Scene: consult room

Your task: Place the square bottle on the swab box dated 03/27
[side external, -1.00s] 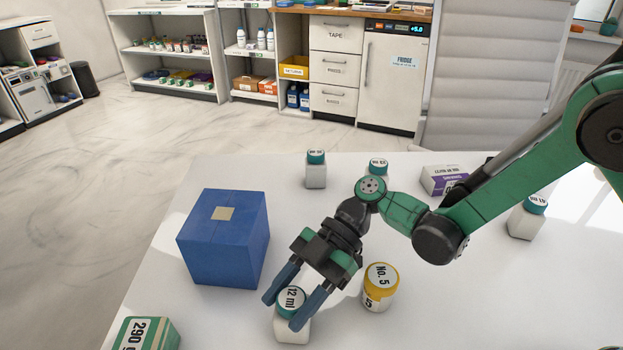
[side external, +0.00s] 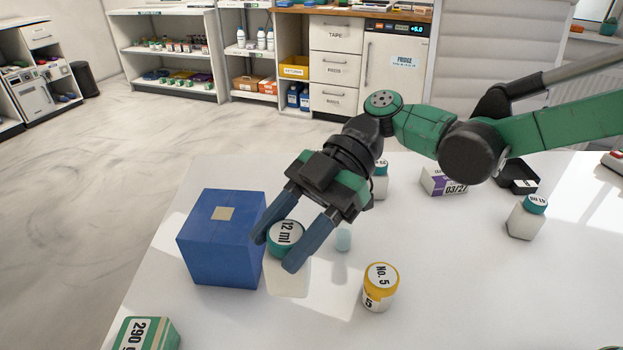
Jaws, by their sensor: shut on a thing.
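My gripper (side external: 288,250) is shut on the white square bottle (side external: 288,277) with the teal cap marked "12 ml". The bottle is held upright, raised above the table beside the blue box. The swab box (side external: 441,181), white and purple with "03/27" on its side, lies towards the back of the table, to the right of my gripper. Its top looks bare, but my arm passes close above it in the picture.
A blue box (side external: 212,250) stands left of the bottle. A yellow-capped "No. 5" jar (side external: 380,288), a small pale teal item (side external: 343,240) and teal-capped bottles (side external: 526,218) (side external: 381,182) stand around. A black item (side external: 518,176) sits right of the swab box.

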